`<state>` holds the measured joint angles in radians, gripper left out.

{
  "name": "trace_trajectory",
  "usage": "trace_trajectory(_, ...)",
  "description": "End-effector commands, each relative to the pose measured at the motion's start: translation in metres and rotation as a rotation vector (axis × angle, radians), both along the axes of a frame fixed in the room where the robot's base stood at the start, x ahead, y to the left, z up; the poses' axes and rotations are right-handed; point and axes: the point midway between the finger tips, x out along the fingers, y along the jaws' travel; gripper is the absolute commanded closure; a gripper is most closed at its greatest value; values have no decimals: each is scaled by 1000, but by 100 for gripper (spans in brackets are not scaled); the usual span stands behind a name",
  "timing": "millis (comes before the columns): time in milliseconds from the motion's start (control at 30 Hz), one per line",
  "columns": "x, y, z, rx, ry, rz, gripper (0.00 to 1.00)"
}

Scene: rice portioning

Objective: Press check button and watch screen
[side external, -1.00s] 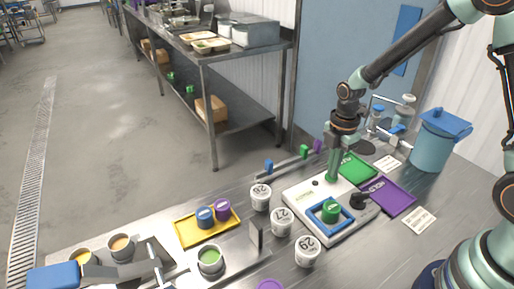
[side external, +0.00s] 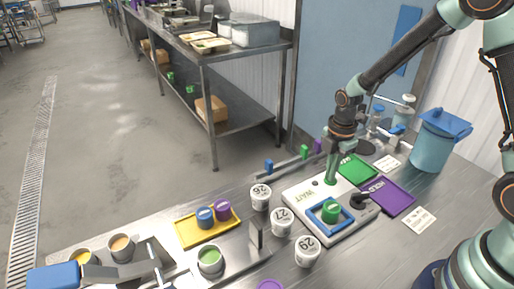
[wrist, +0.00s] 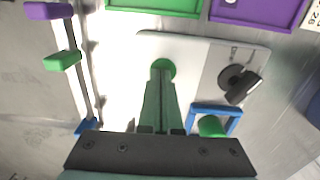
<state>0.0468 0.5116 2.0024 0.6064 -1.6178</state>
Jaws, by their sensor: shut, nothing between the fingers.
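In the wrist view the fingertips (wrist: 161,82) meet a round green button (wrist: 162,66) on the panel. I cannot tell whether the button is pressed in. A green-lidded pot (side external: 330,212) sits inside a blue square frame (side external: 345,219) on the panel. A black knob or lever (side external: 360,200) is beside it.
Behind the panel lie a green tray (side external: 357,168) and a purple tray (side external: 394,197). White numbered cups (side external: 260,196) stand in a row left of the panel. A yellow tray (side external: 187,238) holds blue and purple pots. A blue lidded pot (side external: 430,150) stands at right.

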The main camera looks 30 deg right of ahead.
Motion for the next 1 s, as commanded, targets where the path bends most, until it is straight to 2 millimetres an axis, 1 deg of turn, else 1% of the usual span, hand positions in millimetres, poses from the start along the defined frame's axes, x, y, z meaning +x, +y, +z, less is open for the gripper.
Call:
trace_trajectory(33, -7, 0, -4, 1, 20, 0, 100)
trace_trajectory(167, -5, 0, 9, 1, 15, 0, 100)
trace_trajectory(267, -2, 0, 28, 0, 5, 0, 100)
trace_trajectory(500, 0, 0, 84, 0, -5, 0, 100)
trace_trajectory(700, -1, 1, 120, 0, -3, 0, 100)
trace_trajectory(833, 0, 1, 134, 0, -2, 0, 100)
trace_trajectory(1000, -1, 1, 141, 0, 0, 0, 100)
